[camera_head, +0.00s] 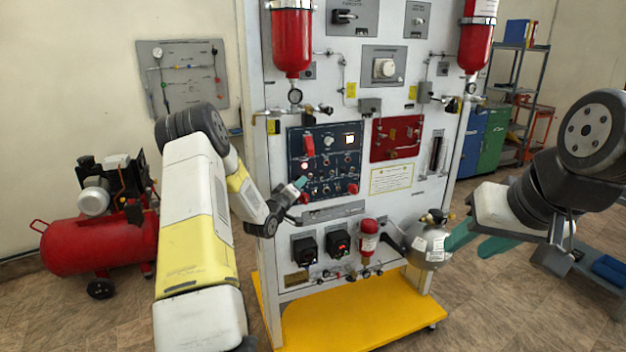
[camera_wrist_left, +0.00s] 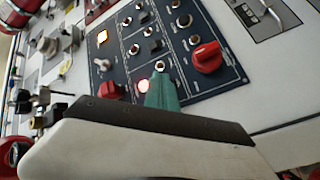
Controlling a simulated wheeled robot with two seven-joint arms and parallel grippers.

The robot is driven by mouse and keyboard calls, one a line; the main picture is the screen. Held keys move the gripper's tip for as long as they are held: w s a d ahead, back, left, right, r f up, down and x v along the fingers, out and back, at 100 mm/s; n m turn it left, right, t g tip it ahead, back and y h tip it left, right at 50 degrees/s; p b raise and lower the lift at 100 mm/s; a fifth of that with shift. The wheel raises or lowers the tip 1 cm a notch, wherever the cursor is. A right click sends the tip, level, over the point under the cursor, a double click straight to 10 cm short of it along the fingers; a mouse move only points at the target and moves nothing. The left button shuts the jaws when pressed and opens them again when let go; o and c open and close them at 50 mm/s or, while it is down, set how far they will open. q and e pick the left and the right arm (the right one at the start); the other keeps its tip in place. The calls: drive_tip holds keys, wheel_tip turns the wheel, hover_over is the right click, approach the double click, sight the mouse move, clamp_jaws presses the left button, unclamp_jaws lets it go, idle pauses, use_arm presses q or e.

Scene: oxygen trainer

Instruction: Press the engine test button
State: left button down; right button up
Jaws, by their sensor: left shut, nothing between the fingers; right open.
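The dark blue control panel (camera_head: 340,162) sits at the middle left of the white trainer front; it also shows in the left wrist view (camera_wrist_left: 190,97). It carries several toggles, red controls, a lit amber-white square (camera_wrist_left: 102,37) and a small lit round pinkish button (camera_wrist_left: 143,86). Labels are too small to read, so I cannot tell which is the engine test button. My left gripper (camera_head: 301,183) is shut and empty, its teal fingertips (camera_wrist_left: 161,90) in front of the panel beside the pinkish button; contact is unclear. My right gripper (camera_head: 466,248) is open and empty at the lower right.
A red panel (camera_head: 397,138) is right of the blue one. A grey sphere (camera_head: 428,246) and a red cylinder (camera_head: 368,238) stick out below, the sphere close to my right fingers. A yellow base (camera_head: 350,318) lies underneath. A red compressor (camera_head: 100,245) stands left.

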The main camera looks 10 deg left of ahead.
use_arm(q)
drive_tip(key=shift+s+d, duration=0.2)
drive_tip(key=shift+s, duration=0.15)
drive_tip(key=shift+s+d, duration=0.7)
drive_tip(key=shift+s, duration=0.35)
drive_tip(key=shift+s+d, duration=0.7)
drive_tip(key=shift+s, duration=0.3)
drive_tip(key=s+d+r+m+g+y, duration=0.3)
drive_tip(key=s+r+m+g, duration=0.25)
drive_tip(key=s+r, duration=0.65)
drive_tip(key=s+d+r+g, duration=0.1)
drive_tip(key=s+g, duration=0.1)
drive_tip(key=s, duration=0.8)
drive_tip(key=s+d+r+m+g, duration=0.1)
drive_tip(key=s+d+g, duration=0.1)
drive_tip(key=s, duration=0.8)
drive_tip(key=s+d+r+m+g+h, duration=0.1)
drive_tip(key=s+r+g, duration=0.1)
drive_tip(key=s, duration=0.8)
drive_tip(key=shift+d+g, duration=0.35)
